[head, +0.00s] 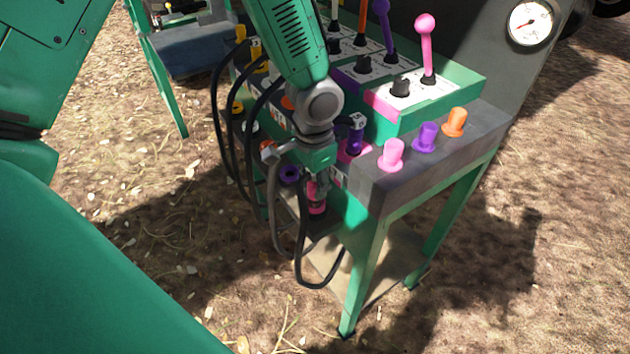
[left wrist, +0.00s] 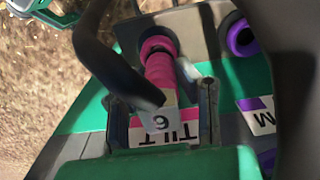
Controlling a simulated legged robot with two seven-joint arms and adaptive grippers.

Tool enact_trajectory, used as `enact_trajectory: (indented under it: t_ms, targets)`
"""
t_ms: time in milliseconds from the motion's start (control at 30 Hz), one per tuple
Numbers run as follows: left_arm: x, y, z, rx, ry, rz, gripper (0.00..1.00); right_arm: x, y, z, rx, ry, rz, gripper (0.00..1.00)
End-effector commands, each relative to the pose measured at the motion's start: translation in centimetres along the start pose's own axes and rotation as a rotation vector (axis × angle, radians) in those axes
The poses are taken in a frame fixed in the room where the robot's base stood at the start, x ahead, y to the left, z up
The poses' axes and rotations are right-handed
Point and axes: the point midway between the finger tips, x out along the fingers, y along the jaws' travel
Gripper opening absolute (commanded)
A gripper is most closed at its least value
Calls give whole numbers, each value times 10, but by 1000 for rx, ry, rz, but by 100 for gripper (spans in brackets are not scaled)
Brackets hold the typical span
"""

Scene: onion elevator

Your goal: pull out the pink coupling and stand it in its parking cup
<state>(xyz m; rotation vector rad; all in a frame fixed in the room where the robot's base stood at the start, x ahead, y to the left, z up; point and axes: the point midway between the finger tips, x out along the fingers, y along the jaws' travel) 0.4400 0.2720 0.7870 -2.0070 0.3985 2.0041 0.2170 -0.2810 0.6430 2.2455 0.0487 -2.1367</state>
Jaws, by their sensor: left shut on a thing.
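The pink coupling (left wrist: 160,75), with a grey end marked 6, is between the fingers of my left gripper (head: 317,183) in the left wrist view. My left gripper (left wrist: 165,112) is shut on it. The cup (left wrist: 157,46) lines up with the coupling's far end in the left wrist view. I cannot tell whether that end is inside the cup or just above it. A TILT label (left wrist: 180,132) lies beside the coupling. My right gripper is not in view.
A purple coupling (head: 355,135) stands above and right of my gripper. Black hoses (head: 300,250) loop close around it.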

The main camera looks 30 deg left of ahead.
Motion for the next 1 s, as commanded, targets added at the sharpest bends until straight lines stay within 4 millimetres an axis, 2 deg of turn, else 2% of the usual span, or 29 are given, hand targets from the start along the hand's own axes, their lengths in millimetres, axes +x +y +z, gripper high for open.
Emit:
enact_trajectory:
  t_ms: [500, 1000]
  targets:
    - [1, 0, 0, 0, -1, -1, 0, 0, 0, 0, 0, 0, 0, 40]
    - [11, 1, 0, 1, 0, -1, 0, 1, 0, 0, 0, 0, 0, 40]
